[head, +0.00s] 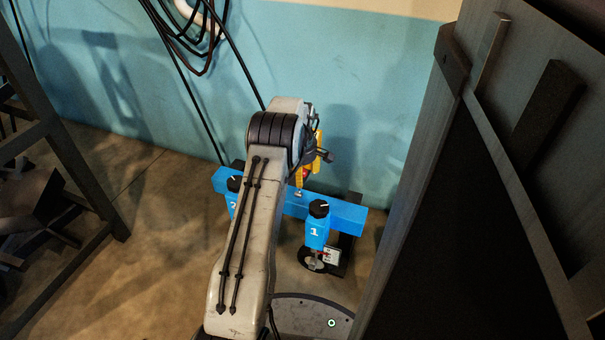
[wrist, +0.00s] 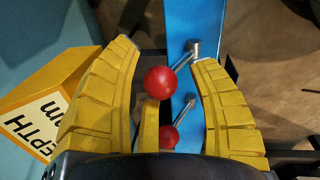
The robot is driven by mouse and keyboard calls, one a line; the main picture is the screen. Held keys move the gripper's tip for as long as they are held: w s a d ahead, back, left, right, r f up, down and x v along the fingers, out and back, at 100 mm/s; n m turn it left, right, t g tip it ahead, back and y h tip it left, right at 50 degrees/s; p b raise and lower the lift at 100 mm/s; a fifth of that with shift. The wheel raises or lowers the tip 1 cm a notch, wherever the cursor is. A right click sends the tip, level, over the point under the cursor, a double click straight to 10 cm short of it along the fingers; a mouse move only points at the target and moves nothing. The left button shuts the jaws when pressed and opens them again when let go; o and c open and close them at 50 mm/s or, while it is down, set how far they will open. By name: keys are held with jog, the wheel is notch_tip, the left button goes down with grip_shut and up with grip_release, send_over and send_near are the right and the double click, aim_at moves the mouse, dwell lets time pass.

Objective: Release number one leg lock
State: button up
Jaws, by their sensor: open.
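A blue frame (head: 345,212) stands low near the wall, with a blue leg marked 1 (head: 314,235) under a black knob (head: 319,208). Another blue leg (head: 233,203) at left is partly hidden by my arm; its number is unclear. In the wrist view, a red ball (wrist: 160,81) on a metal lever (wrist: 188,54) lies between my gripper's yellow fingers. A second red ball (wrist: 168,137) sits lower, near the palm. The wrist view does not show which leg each lever belongs to. My gripper (wrist: 165,56) is open around the upper ball; it shows partly in the head view (head: 318,150).
A yellow block with a depth label (wrist: 38,120) is at the left of the wrist view. A tall dark cabinet (head: 480,220) stands close on the right. A dark metal rack (head: 60,160) is at left. Cables (head: 200,40) hang on the blue wall. Floor (head: 150,220) left of my arm is clear.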

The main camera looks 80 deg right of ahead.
grip_shut()
dwell(0.4)
